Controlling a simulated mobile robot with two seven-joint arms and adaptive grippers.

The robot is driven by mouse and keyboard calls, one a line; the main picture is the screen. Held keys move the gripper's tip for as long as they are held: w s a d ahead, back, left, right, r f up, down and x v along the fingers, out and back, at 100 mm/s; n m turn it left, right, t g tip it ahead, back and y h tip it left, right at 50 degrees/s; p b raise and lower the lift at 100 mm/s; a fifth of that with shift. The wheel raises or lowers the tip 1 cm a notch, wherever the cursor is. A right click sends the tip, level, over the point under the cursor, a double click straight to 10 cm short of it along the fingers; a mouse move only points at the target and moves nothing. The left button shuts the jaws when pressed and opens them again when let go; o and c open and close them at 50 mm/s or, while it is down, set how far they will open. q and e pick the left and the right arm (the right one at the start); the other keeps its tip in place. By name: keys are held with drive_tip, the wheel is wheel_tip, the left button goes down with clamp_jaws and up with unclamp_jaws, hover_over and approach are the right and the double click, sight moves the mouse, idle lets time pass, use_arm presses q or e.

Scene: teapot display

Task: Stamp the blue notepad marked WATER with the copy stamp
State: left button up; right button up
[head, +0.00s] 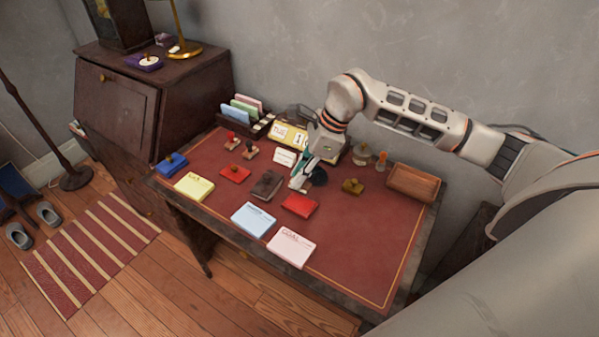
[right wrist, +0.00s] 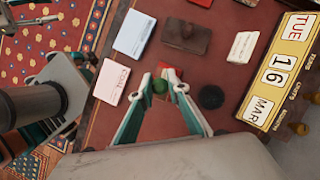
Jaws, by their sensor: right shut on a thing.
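The blue notepad (head: 254,219) lies flat near the front edge of the desk; its print is too small to read. It also shows in the right wrist view (right wrist: 134,33). My right gripper (head: 299,183) is over the middle of the desk, behind a red pad (head: 300,204).
A pink notepad (head: 291,247) lies right of the blue one, a yellow notepad (head: 194,186) left. A calendar (right wrist: 280,75) and wooden tray (head: 412,182) stand behind. The desk's front right is clear.

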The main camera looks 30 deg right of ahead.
sight(300, 189)
drive_tip(key=shift+f+b, duration=1.7)
drive_tip(key=shift+f, duration=1)
drive_tip(key=shift+f, duration=0.5)
drive_tip(key=shift+r, duration=0.15)
drive_tip(key=shift+r+p, duration=1.3)
drive_tip(key=shift+r, duration=0.8)
drive_tip(key=shift+r+p, duration=0.9)
drive_tip(key=shift+r, duration=0.4)
